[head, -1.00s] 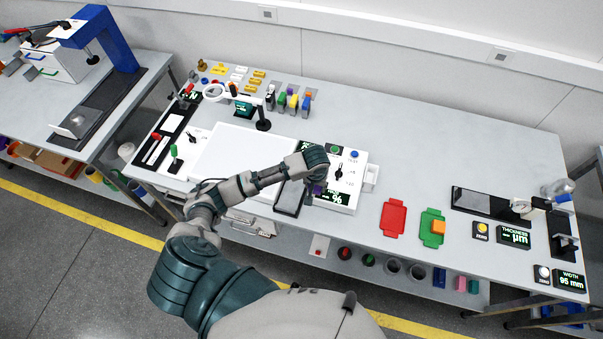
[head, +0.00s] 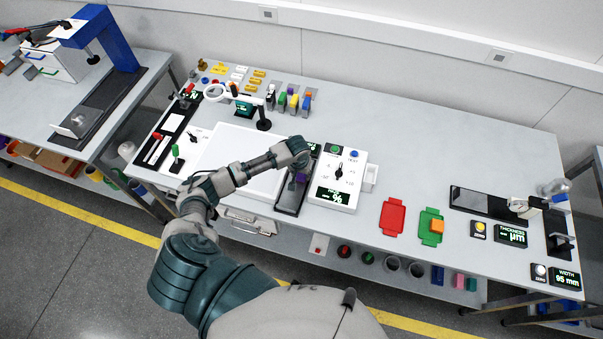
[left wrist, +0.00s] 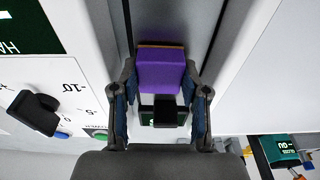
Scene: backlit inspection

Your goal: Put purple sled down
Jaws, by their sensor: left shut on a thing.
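The purple sled (left wrist: 160,68) sits between the two fingers of my left gripper (left wrist: 160,85) in the left wrist view. The gripper is shut on it. In the head view the sled is a small purple patch (head: 300,177) under my left gripper (head: 298,172), mostly hidden by the hand. The gripper points down over the dark track (head: 289,207) between the white light panel and the white dial box. In the left wrist view the sled is in line with this track. I cannot tell whether the sled touches it. My right gripper is out of view.
The white dial box (head: 352,158) stands close on the right, the white light panel (head: 222,150) on the left. A magnifier on a stand (head: 262,123) and several colored blocks are behind. A red tray (head: 393,216) and a green tray (head: 424,238) lie to the right, with bare table around.

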